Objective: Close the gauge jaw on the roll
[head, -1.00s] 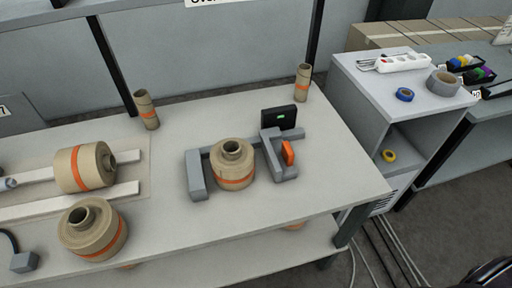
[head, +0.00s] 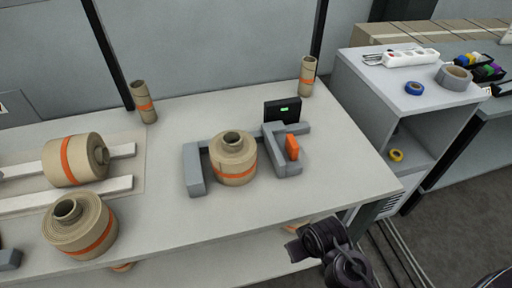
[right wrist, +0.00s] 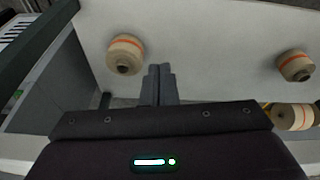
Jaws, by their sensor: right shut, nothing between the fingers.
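The gauge is a grey frame on the table in the head view, with a left jaw (head: 194,171), a right jaw (head: 285,168) with an orange piece (head: 292,147), and a black display (head: 282,111) with a green light. A tan roll with an orange band (head: 233,160) stands upright between the jaws. A narrow gap shows between the right jaw and the roll. My right gripper (head: 292,250) is low, off the table's front edge, right of and nearer than the gauge. In the right wrist view its fingers (right wrist: 158,84) are together and empty. My left gripper is out of view.
Two larger rolls (head: 76,160) (head: 80,226) are at the table's left, one lying on white rails. Two slim rolls (head: 143,102) (head: 307,76) stand at the back. A grey cabinet (head: 360,110) adjoins on the right. Rolls also show in the right wrist view (right wrist: 125,55).

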